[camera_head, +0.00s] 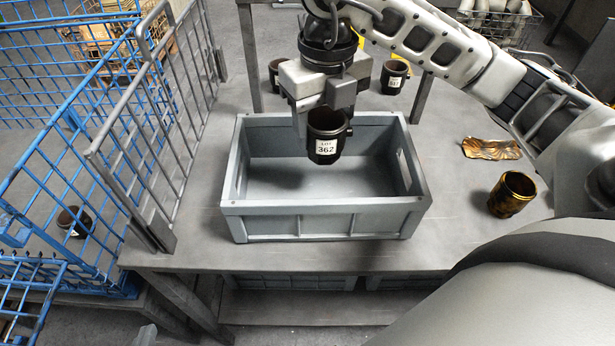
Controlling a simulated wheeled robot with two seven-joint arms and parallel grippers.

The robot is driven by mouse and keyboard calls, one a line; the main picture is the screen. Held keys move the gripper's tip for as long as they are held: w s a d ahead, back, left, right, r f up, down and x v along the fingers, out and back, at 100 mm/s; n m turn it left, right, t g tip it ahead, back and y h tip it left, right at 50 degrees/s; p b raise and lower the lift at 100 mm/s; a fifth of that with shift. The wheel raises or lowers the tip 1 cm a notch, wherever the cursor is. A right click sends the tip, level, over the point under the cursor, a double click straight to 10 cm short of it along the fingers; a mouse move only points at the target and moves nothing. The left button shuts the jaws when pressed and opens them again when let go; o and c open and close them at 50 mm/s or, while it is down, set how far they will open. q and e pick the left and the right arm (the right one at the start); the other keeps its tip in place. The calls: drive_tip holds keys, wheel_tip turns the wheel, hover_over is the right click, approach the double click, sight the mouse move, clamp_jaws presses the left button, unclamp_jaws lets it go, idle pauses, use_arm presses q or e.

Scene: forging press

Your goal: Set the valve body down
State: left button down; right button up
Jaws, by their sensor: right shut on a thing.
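A dark valve body (327,136) with a white label reading "LOT 362" is held upright in my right gripper (322,106). The gripper is shut on its upper part. The valve body is above the inside of the open grey crate (325,222), apart from its floor as far as I can see. The crate looks empty, though the gripper and valve body hide some of its back. A small grey part at the bottom left edge seems to be my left gripper (147,336), mostly cut off, so its jaws cannot be seen.
Two dark labelled parts (394,77) (275,75) stand behind the crate. A brass-coloured cup (511,194) and a crumpled golden piece (491,149) lie to the right on the grey table (459,222). A blue wire cage (60,130) at left holds another dark part (74,222).

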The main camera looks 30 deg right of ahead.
sight(323, 152)
wheel_tip(323, 152, down, 6)
drive_tip(key=shift+s+r, duration=0.15)
drive_tip(key=shift+f+b, duration=0.3)
drive_tip(key=shift+f, duration=1.85)
drive_tip(key=shift+f, duration=0.15)
drive_tip(key=o, duration=1.4)
drive_tip(key=shift+c, duration=0.2)
wheel_tip(323, 152, up, 12)
drive_tip(key=shift+r+p, duration=0.2)
drive_tip(key=shift+p, duration=0.5)
